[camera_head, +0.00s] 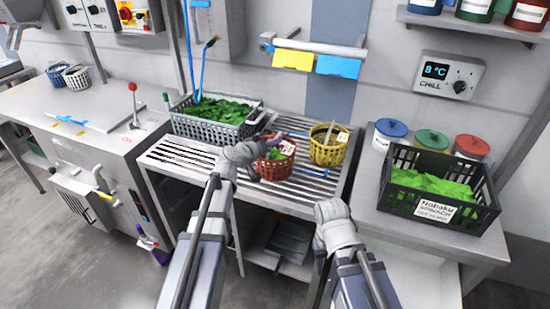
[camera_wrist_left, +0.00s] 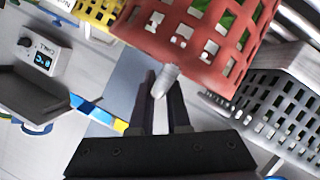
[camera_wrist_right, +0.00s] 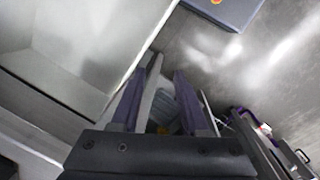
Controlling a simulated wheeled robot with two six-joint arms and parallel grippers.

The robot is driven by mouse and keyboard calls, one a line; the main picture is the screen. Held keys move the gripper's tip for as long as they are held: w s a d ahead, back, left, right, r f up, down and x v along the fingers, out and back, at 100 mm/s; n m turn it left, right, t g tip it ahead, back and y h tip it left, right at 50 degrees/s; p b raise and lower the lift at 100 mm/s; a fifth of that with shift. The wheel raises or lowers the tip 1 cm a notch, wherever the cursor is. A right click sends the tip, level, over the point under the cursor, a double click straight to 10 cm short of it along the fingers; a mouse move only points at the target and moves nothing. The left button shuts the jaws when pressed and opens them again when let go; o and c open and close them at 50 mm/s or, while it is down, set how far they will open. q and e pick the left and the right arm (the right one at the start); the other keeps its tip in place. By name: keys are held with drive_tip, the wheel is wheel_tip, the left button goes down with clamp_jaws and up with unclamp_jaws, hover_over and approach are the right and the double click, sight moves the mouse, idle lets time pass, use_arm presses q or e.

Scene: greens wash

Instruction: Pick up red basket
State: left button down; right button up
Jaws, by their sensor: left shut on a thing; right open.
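The red basket (camera_head: 277,167) with green leaves inside is over the slatted metal rack, left of the yellow basket (camera_head: 327,153). I cannot tell whether its base touches the slats. My left gripper (camera_head: 256,166) is at the red basket's left side. In the left wrist view, the fingers (camera_wrist_left: 161,80) are shut on a small grey grip of the red basket (camera_wrist_left: 190,50). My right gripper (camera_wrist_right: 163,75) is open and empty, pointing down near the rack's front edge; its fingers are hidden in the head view.
A grey crate of greens (camera_head: 212,131) stands behind left on the rack. A black spinach crate (camera_head: 445,213) and lidded tubs (camera_head: 431,141) stand on the right counter. A steel machine with a red-knobbed lever (camera_head: 132,87) is at left. Yellow and blue cards (camera_head: 338,67) hang behind.

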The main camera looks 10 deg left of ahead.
use_arm(q)
drive_tip(key=shift+r, duration=0.2)
wheel_tip(320, 180, up, 10)
drive_tip(key=p, duration=1)
drive_tip(key=shift+f, duration=0.2)
drive_tip(key=shift+d, duration=0.15)
idle(0.6)
